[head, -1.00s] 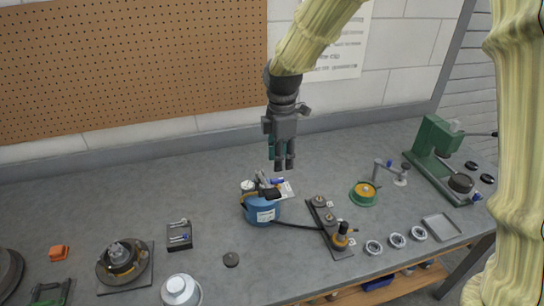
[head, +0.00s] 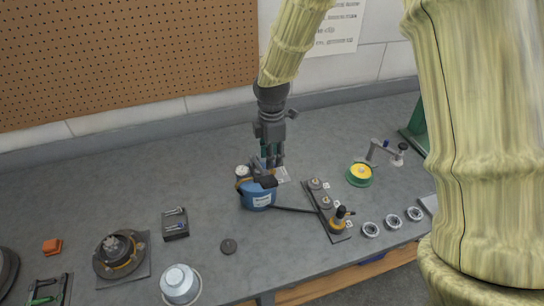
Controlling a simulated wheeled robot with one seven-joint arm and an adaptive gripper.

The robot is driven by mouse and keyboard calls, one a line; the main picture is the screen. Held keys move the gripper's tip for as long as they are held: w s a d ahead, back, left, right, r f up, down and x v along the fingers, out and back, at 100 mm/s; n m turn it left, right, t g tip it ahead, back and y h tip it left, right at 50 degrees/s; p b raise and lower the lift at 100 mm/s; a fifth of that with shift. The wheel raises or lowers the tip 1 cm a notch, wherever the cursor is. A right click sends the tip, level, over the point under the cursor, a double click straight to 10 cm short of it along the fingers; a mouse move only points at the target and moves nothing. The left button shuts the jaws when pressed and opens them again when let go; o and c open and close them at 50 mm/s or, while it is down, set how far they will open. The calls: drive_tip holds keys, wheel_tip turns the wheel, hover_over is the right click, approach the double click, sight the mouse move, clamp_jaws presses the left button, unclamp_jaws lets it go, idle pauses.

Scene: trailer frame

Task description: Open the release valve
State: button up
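A blue tank (head: 258,202) with a white label stands near the middle of the bench. A round gauge (head: 242,171) and dark fittings (head: 264,181) sit on its top, with a white tag (head: 282,175) beside them. A small blue part shows near my fingertips at the top of the tank; I cannot tell whether it is the release valve. My gripper (head: 272,164) points down right above or at these fittings, partly overlapping them. Contact cannot be made out. Its fingers look close together, but their exact opening is too small to judge.
A black hose (head: 293,209) runs from the tank to a dark plate (head: 327,212) with knobs. A green-yellow disc (head: 360,173) and several metal rings stand right. A round dark fixture (head: 119,256) and white canister (head: 179,284) stand left. The bench behind the tank is clear.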

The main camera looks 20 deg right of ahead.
drive_tip(key=shift+f, duration=0.25)
drive_tip(key=shift+s+f, duration=0.15)
drive_tip(key=shift+s, duration=0.85)
drive_tip(key=shift+w+f, duration=0.4)
drive_tip(key=shift+w, duration=0.25)
drive_tip(key=shift+s+r, duration=0.3)
drive_tip(key=shift+s, duration=0.05)
clamp_jaws()
drive_tip(key=shift+w+f, duration=0.1)
